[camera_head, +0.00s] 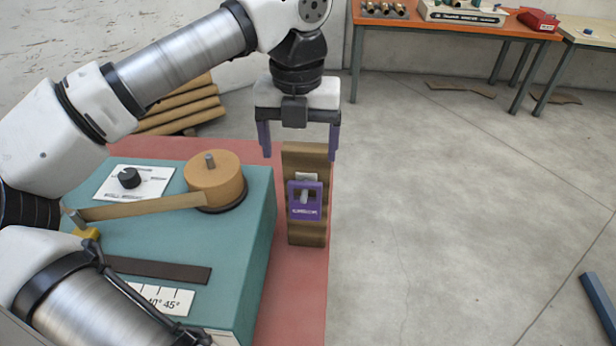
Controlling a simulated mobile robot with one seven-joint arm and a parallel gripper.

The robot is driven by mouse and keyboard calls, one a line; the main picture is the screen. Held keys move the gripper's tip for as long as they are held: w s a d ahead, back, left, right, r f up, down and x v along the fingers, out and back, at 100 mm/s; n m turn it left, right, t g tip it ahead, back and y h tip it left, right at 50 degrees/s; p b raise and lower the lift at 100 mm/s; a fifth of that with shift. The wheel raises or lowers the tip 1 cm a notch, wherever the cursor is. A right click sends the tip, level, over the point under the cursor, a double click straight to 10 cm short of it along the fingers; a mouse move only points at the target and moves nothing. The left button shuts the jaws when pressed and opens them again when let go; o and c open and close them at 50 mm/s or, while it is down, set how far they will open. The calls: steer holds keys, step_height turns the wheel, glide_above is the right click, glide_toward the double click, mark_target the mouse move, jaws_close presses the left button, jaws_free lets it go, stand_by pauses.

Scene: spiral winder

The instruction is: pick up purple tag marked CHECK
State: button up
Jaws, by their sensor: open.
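The purple tag (305,212) is a small flat frame with a white, blurred marking along its lower edge. A pale peg shows through its middle opening. It hangs on the front of an upright brown board (306,235) at the right edge of the red table. My gripper (300,155) is open and points down. Its two purple fingers are apart, one on each side of the board's top, above the tag. In this view nothing shows between the fingers but the board's upper part. The depth between fingers and board is hard to tell.
A teal winder (255,225) with a tan roll (214,175), a black knob (129,178) and a scale plate stands left of the board. Brown tubes (180,105) lie behind it. An orange bench (480,25) stands at the back. The floor at right is mostly clear.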

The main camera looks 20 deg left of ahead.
mark_target(301, 184)
steer(key=shift+w+a, duration=0.15)
steer(key=shift+w, duration=0.15)
steer(key=shift+f, duration=0.25)
step_height(301, 184, down, 8)
steer(key=b, duration=0.5)
steer(key=f, duration=0.1)
steer(key=f+b, duration=0.1)
steer(key=f, duration=0.1)
steer(key=f+b, duration=0.1)
steer(key=f, duration=0.1)
steer(key=shift+w+d+f, duration=0.1)
steer(key=shift+w+d, duration=0.1)
steer(key=shift+d, duration=0.2)
steer(key=c, duration=1.1)
